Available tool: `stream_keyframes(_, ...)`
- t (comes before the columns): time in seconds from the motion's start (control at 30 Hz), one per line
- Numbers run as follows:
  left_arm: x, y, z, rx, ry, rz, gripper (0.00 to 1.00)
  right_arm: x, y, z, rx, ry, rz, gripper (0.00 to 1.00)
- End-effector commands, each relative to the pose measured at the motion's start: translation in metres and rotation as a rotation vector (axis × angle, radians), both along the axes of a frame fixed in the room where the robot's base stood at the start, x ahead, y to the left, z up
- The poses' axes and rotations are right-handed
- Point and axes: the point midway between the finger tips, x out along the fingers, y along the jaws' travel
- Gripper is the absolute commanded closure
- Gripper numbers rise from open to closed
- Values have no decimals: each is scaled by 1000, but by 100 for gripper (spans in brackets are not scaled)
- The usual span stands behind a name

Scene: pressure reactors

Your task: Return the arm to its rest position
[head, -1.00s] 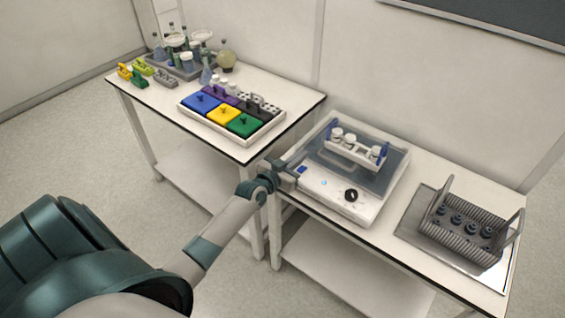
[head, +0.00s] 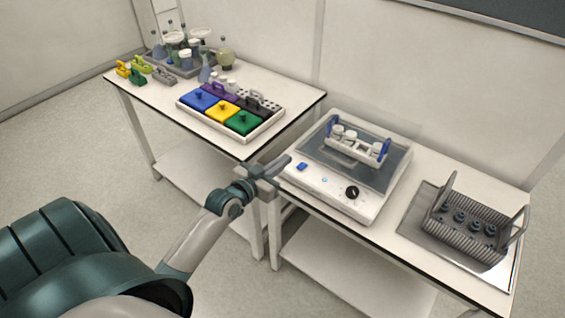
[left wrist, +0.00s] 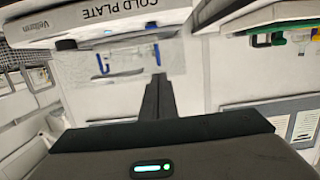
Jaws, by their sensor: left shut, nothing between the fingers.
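My left arm comes in from the lower left in the head view. Its gripper (head: 279,167) is shut and empty, in front of the gap between the two tables, just left of the white shaker-like device (head: 325,187). The fingers also show pressed together in the left wrist view (left wrist: 158,97). They look clear of the device and the table edges. My right gripper is in neither view.
The device carries a rack with white-capped vessels (head: 357,147). A grey ribbed rack (head: 466,228) stands on a metal plate at the right. Floor at left is clear.

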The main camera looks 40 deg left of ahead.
Motion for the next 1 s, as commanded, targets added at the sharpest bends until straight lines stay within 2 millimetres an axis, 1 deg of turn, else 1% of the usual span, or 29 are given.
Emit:
stream_keyframes(0.4, 0, 0, -2, -1, 2, 0, 100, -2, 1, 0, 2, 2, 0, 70)
stream_keyframes(0.47, 0, 0, -7, -1, 9, 2, 100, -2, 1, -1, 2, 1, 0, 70)
stream_keyframes(0.57, -1, 0, -25, -5, 35, 8, 100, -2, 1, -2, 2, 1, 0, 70)
stream_keyframes(0.67, -4, 0, -56, -8, 81, 18, 100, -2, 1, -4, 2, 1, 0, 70)
stream_keyframes(0.77, -11, -1, -101, -11, 147, 29, 100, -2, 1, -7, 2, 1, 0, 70)
stream_keyframes(0.8, -15, -1, -121, -10, 178, 34, 100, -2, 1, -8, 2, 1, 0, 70)
stream_keyframes(0.87, -23, -4, -153, -12, 227, 40, 100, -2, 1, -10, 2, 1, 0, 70)
stream_keyframes(0.9, -30, -6, -175, -11, 261, 44, 100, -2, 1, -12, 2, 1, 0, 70)
stream_keyframes(0.97, -40, -8, -207, -10, 311, 49, 100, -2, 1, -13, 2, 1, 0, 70)
stream_keyframes(1.0, -48, -11, -229, -7, 344, 52, 100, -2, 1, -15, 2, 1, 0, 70)
